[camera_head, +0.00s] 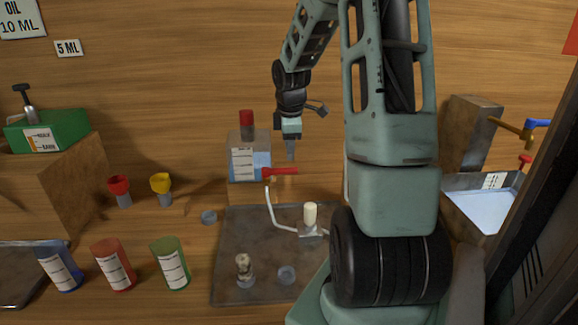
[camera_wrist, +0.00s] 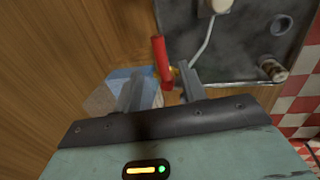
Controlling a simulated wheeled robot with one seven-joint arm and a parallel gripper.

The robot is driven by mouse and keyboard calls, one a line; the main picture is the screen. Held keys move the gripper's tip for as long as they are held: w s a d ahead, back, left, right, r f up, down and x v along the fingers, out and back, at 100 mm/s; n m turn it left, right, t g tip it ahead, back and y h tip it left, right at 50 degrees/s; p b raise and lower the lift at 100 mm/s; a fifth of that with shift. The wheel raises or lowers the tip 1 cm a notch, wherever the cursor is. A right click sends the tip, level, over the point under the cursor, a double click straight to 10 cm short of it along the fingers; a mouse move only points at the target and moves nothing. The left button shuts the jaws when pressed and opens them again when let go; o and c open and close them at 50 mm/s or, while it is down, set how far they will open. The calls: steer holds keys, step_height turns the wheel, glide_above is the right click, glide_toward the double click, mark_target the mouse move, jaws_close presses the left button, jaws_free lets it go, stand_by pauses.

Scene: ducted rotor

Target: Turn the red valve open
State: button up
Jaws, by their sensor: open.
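The red valve lever (camera_head: 280,171) sits on a brass fitting at the lower right of a clear tank (camera_head: 236,140) holding blue liquid. The fingers are apart and I see no clear grip on the lever. The tank (camera_wrist: 118,80) is partly hidden behind the left finger. Whether a finger touches the lever cannot be told.
A white tube (camera_head: 272,205) runs from the valve to a dark tray (camera_head: 228,240) bearing a white cylinder (camera_head: 310,213) and small cups. Red (camera_head: 120,190) and yellow (camera_head: 161,188) funnels stand left. A sink (camera_head: 482,208) at right has blue and red tap handles (camera_head: 525,160).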

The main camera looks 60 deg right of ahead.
mark_target(289, 169)
steer(key=f, duration=0.4)
steer(key=w+d+f, duration=0.1)
steer(key=f, duration=0.2)
steer(key=shift+f, duration=0.1)
jaws_close()
